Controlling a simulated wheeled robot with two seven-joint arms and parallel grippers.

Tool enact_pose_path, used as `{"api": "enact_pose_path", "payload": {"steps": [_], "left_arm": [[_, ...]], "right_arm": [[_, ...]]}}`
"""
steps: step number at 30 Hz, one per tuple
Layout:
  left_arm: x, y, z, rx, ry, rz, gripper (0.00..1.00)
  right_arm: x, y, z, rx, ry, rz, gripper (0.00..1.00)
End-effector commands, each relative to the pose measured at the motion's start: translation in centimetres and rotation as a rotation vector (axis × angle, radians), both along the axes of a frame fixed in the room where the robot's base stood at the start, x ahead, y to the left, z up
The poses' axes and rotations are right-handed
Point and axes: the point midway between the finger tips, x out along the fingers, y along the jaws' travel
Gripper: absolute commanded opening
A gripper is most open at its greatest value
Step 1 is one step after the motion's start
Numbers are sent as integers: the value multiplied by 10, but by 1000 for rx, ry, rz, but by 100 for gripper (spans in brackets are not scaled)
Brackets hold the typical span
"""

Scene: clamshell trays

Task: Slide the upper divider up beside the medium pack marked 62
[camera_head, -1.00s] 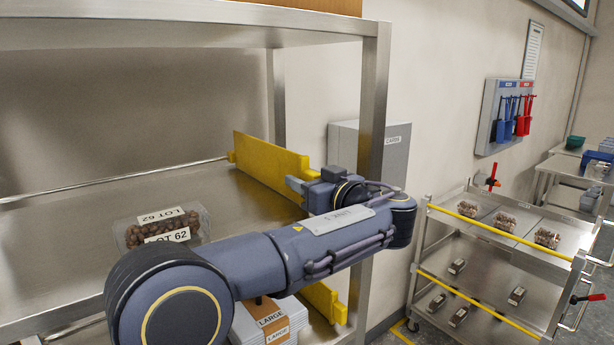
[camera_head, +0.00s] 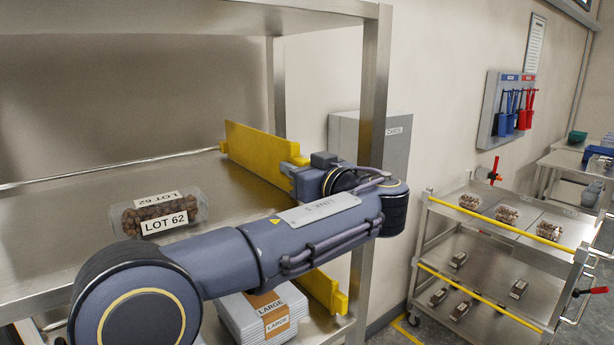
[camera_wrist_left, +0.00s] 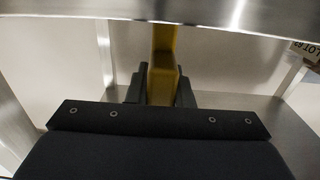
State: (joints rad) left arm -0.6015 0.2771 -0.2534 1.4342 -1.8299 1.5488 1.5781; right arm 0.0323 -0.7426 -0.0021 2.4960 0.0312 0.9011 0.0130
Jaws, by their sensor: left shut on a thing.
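The upper divider (camera_head: 258,155) is a yellow upright plate on the upper metal shelf (camera_head: 60,225). My left gripper (camera_head: 292,174) is shut on its near end; in the left wrist view the divider (camera_wrist_left: 163,75) stands between the two dark fingers (camera_wrist_left: 161,92). The medium pack marked LOT 62 (camera_head: 120,222), a clear clamshell of brown round items, lies on the same shelf left of the divider, with bare shelf between them. My right gripper is out of view.
A lower yellow divider (camera_head: 325,292) stands on the shelf below, beside a stack of trays labelled LARGE (camera_head: 240,320). A steel post (camera_head: 370,100) rises close to my gripper. A cart (camera_head: 480,245) with several packs stands at the right.

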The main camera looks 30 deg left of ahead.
Motion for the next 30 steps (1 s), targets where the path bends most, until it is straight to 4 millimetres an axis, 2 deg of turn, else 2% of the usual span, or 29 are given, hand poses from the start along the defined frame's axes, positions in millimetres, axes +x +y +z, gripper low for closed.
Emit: {"api": "enact_pose_path", "payload": {"steps": [1, 3, 12, 16, 21, 30], "left_arm": [[-12, 5, -11, -5, -5, 1, 0], [-27, 12, -12, -6, -7, 2, 0], [-94, 40, -9, -5, -5, 2, 0], [-115, 48, -7, -3, -3, 3, 0], [-131, 54, -4, -2, 1, 1, 0], [-135, 56, -1, -2, 4, 1, 0]], "right_arm": [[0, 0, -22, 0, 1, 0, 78], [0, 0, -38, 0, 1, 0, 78], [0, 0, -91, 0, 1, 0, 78], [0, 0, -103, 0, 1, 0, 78], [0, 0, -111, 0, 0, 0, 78], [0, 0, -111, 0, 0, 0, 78]]}}
